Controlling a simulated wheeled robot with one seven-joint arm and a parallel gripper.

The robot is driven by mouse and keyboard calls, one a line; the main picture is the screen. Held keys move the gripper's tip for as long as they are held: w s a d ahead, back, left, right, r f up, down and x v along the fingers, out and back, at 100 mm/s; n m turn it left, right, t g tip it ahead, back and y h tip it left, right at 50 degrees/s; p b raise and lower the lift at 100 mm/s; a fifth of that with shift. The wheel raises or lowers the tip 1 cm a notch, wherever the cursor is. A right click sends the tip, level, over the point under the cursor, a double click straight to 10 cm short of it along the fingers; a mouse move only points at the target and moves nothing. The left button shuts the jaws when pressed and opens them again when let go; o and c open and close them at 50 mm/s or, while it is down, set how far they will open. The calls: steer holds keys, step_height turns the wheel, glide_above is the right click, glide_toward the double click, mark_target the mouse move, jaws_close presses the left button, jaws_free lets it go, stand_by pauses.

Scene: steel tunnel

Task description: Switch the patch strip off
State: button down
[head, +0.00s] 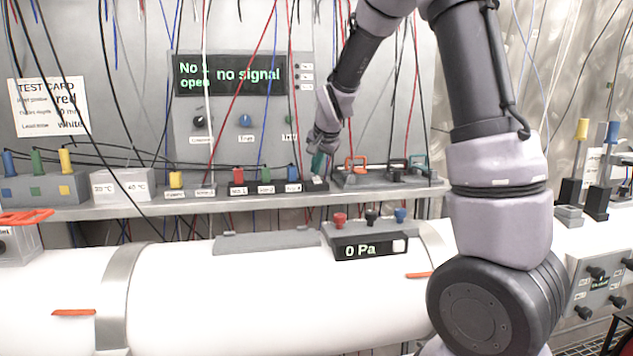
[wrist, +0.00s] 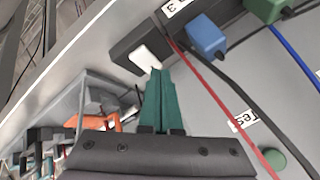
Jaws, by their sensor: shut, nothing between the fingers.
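The patch strip (head: 268,189) lies on the shelf, with red, green and blue plugs in it. Its dark end block (wrist: 128,48) carries a white rocker switch (wrist: 143,57), seen in the wrist view beside the blue plug (wrist: 206,36). My gripper (head: 318,166) has teal fingers, shut and empty, pointing down at the strip's right end. In the wrist view the fingertips (wrist: 158,74) overlap the rocker's lower edge; I cannot tell whether they touch it. The rocker's tilt is unclear, and in the head view the gripper partly covers this end.
A panel display (head: 230,75) above reads "no signal". An orange-handled holder (head: 356,168) stands right of the strip. Red and black cables hang close to my gripper. Below the shelf is a white pipe (head: 230,300) with a 0 Pa gauge box (head: 368,248).

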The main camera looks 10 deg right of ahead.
mark_target(316, 179)
steer(key=shift+w+r, duration=0.15)
steer(key=shift+r, duration=1)
steer(key=shift+w+r, duration=0.15)
steer(key=shift+r, duration=1)
steer(key=s+d+r+n, duration=0.2)
steer(key=s+d, duration=0.1)
steer(key=s, duration=1.3)
steer(key=s+d+r+n+y, duration=0.1)
steer(key=s+d+r+n, duration=0.1)
steer(key=s, duration=1.5)
steer(key=shift+s+d+r, duration=0.15)
steer(key=shift+d+r, duration=0.35)
